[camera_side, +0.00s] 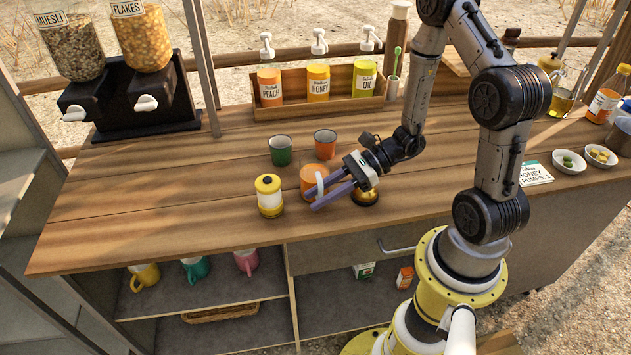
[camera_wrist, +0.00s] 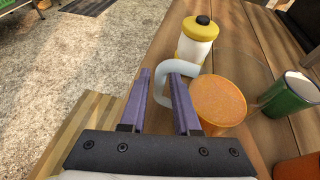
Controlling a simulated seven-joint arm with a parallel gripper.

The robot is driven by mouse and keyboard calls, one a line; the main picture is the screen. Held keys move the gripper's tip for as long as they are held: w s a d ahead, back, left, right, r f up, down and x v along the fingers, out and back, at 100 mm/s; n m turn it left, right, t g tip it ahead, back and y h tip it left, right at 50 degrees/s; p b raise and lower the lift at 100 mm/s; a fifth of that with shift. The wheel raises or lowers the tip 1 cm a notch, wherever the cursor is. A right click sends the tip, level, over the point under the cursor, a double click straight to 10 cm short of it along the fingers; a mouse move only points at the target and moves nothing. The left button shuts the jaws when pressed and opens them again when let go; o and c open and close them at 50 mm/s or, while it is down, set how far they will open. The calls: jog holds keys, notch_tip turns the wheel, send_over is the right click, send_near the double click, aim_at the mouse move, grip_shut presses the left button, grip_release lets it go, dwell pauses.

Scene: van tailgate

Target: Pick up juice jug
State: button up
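The juice jug (camera_side: 308,174), orange with a pale looped handle, stands on the wooden counter in the side view. In the wrist view the jug (camera_wrist: 219,100) is right of my fingers, its round orange top showing. My gripper (camera_side: 319,197) has purple fingers and reaches in from the right, low over the counter at the handle. In the wrist view my gripper (camera_wrist: 162,78) is open, with the outer part of the handle showing in the gap between the fingers. The right finger overlaps the handle in the picture; I cannot tell whether it touches.
A yellow-lidded jar (camera_side: 270,196) stands close left of the jug. A green cup (camera_side: 281,151) and an orange cup (camera_side: 325,144) stand behind it. A wooden rack (camera_side: 294,113) holds pump bottles at the back.

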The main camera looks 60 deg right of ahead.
jog(key=shift+x, duration=1.4)
grip_shut()
dwell(0.4)
